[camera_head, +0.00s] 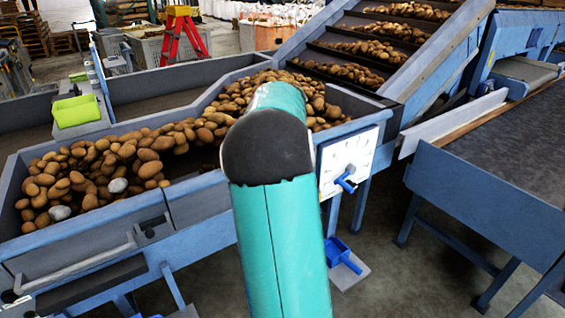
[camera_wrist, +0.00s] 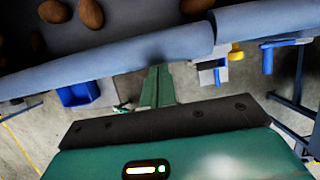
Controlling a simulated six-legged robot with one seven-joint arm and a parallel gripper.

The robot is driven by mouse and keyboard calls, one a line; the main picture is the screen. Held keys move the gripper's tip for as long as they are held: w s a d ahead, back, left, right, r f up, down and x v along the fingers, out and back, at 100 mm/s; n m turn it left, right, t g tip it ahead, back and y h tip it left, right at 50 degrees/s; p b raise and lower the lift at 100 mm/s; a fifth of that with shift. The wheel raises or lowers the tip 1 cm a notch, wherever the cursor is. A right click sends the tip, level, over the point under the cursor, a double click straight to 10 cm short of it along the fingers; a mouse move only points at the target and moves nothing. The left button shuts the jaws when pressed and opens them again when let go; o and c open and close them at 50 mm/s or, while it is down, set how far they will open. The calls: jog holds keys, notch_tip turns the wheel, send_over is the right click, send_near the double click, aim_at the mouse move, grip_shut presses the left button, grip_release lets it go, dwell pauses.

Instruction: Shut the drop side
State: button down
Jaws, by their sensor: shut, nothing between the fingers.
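The potato trough (camera_head: 195,212) has a blue-grey front wall, with potatoes heaped behind it. A front side panel with a pale bar handle (camera_head: 75,263) and a small dark latch (camera_head: 155,228) at its right end looks like the drop side; I cannot tell whether it is fully shut. My gripper (camera_wrist: 158,70) shows in the wrist view with its green fingers together and empty. It lies just under the blue rim (camera_wrist: 110,70) in the picture; contact is unclear. In the head view my teal arm hides the gripper and part of the front wall.
A white panel with a blue lever (camera_head: 345,182) is right of my arm. A dark-topped blue table (camera_head: 500,165) stands right. A green tray (camera_head: 77,111) sits at the back left.

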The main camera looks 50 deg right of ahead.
jog(key=shift+w+d+r, duration=0.1)
jog(key=shift+w+r, duration=0.05)
jog(key=shift+w, duration=0.35)
jog(key=shift+w+d+r, duration=0.1)
jog(key=shift+w+r, duration=0.05)
jog(key=shift+w, duration=0.35)
jog(key=shift+w, duration=0.1)
jog(key=shift+f, duration=0.2)
